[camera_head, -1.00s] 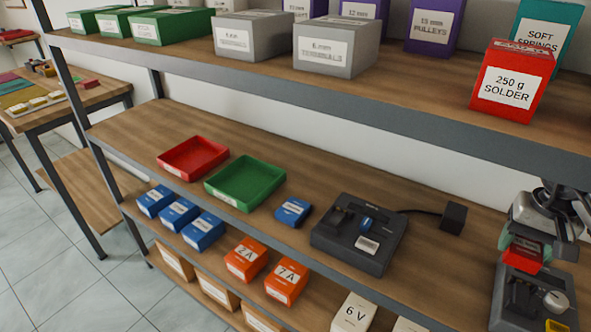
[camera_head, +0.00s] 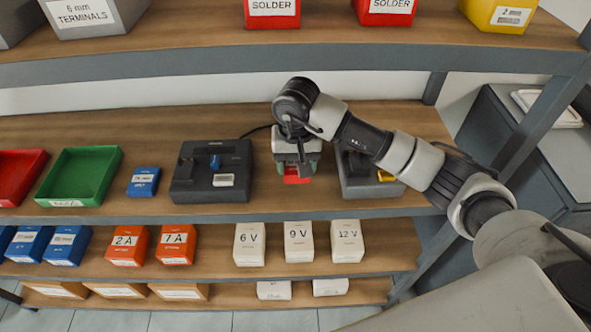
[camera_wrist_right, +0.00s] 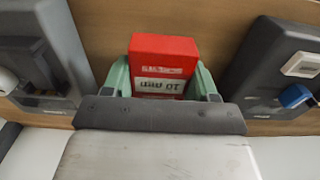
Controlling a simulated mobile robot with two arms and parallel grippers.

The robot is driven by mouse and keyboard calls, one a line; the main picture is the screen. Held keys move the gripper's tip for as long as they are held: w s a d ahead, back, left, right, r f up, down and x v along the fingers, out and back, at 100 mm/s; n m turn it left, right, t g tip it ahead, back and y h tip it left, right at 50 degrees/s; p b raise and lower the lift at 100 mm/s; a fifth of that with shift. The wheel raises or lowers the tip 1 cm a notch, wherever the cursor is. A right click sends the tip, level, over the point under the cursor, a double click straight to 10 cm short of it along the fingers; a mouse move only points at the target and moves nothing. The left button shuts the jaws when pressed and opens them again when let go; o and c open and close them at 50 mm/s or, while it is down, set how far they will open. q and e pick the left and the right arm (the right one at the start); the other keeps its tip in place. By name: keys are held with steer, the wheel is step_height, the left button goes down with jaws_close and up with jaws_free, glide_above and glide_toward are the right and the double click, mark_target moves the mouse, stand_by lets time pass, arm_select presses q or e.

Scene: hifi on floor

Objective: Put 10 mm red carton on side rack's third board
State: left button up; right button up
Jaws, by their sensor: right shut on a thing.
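The red 10 mm carton (camera_wrist_right: 163,55) sits between the green-padded fingers of my right gripper (camera_wrist_right: 163,78) in the right wrist view, its label upside down there. In the head view my right gripper (camera_head: 297,168) points down over the middle board (camera_head: 420,125) of the rack, between two dark devices. Only a small red part of the carton (camera_head: 296,177) shows there below the fingers. I cannot tell whether the carton touches the board. My left gripper is in neither current view. I cannot tell which rack is the side rack.
A dark device (camera_head: 211,172) stands left of the gripper and another device (camera_head: 365,170) close on its right. Above is a board edge (camera_head: 180,72) with red solder cartons (camera_head: 272,10) and a yellow one (camera_head: 497,14). Green (camera_head: 80,176) and red trays stand left. Below are white voltage boxes (camera_head: 298,242).

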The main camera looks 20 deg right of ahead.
mark_target(296, 174)
step_height(296, 174, down, 3)
steer(key=shift+a+f+p, duration=0.1)
steer(key=shift+f+p, duration=0.05)
steer(key=shift+p, duration=0.5)
steer(key=shift+f, duration=0.45)
steer(key=shift+f, duration=0.1)
steer(key=o, duration=1)
